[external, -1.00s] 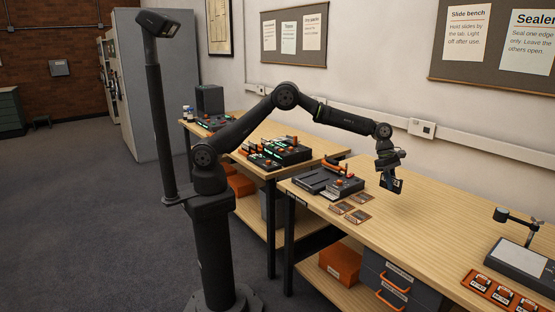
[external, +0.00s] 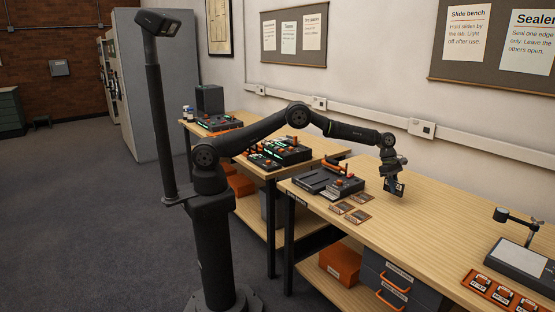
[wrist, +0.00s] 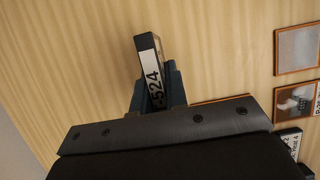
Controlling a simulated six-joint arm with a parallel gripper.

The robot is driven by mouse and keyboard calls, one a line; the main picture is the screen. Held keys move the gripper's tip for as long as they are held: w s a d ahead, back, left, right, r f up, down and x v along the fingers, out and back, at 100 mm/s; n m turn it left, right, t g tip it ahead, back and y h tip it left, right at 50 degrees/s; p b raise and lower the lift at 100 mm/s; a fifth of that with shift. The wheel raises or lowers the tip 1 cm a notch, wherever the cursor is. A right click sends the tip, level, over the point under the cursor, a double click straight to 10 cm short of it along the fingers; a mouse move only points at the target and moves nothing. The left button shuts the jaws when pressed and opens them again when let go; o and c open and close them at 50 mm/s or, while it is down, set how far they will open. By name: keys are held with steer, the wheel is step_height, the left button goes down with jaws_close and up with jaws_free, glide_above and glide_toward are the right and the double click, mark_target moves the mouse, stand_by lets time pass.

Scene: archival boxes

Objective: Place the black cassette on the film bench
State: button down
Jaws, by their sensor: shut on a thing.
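My gripper (external: 392,178) is shut on a black cassette (external: 396,189) and holds it low at the wooden bench top (external: 440,212). In the wrist view the cassette (wrist: 148,50) is between the dark fingers of my gripper (wrist: 158,90), its white label reading "524". I cannot tell whether its lower edge touches the wood. No sign in view clearly names this bench as the film bench.
Several small framed cards (external: 349,208) lie left of the cassette, beside a dark machine with an orange handle (external: 330,180). A light panel (external: 522,258) and an orange tray (external: 497,292) are at the right. The wood between is clear.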

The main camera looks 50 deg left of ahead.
steer(key=shift+w+a+f, duration=0.1)
steer(key=shift+w+f, duration=0.1)
steer(key=shift+f, duration=0.85)
steer(key=shift+w+a+f, duration=0.1)
steer(key=shift+w+f, duration=0.1)
steer(key=shift+f, duration=0.8)
steer(key=c, duration=1.4)
jaws_free()
steer(key=shift+f, duration=0.15)
steer(key=shift+c, duration=0.2)
steer(key=v, duration=1.6)
steer(key=shift+d+r, duration=0.2)
steer(key=shift+r, duration=0.3)
steer(key=shift+o, duration=0.5)
steer(key=shift+a+r, duration=0.15)
steer(key=shift+r, duration=0.1)
